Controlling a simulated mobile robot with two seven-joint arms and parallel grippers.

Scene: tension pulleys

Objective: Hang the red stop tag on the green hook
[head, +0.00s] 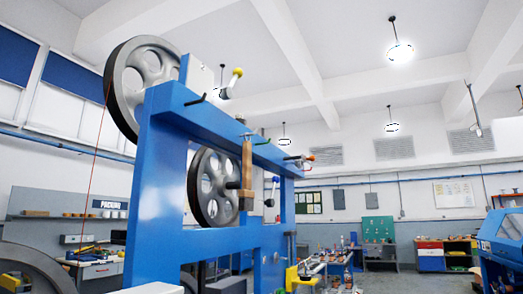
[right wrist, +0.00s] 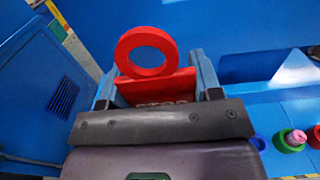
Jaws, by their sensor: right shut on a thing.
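The red stop tag, a plate with a ring at its top (right wrist: 146,52), is between the fingers of my right gripper (right wrist: 156,84) in the right wrist view. The gripper is shut on the plate, and the ring stands clear above it. The lettering on the plate is partly hidden by the gripper. In the head view, a small green hook (head: 263,141) appears to stick out from the top beam of the blue frame (head: 210,112). The tag and both grippers are out of the head view. I cannot tell how far the tag is from the hook.
The blue frame carries large grey pulleys (head: 141,80). A black hook (head: 195,100), a yellow-ball lever (head: 237,73), a wooden handle (head: 247,165) and a red-tipped part (head: 309,158) project near the beam. The right wrist view shows a green ring-shaped thing (right wrist: 288,143) at lower right, beside blue surfaces.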

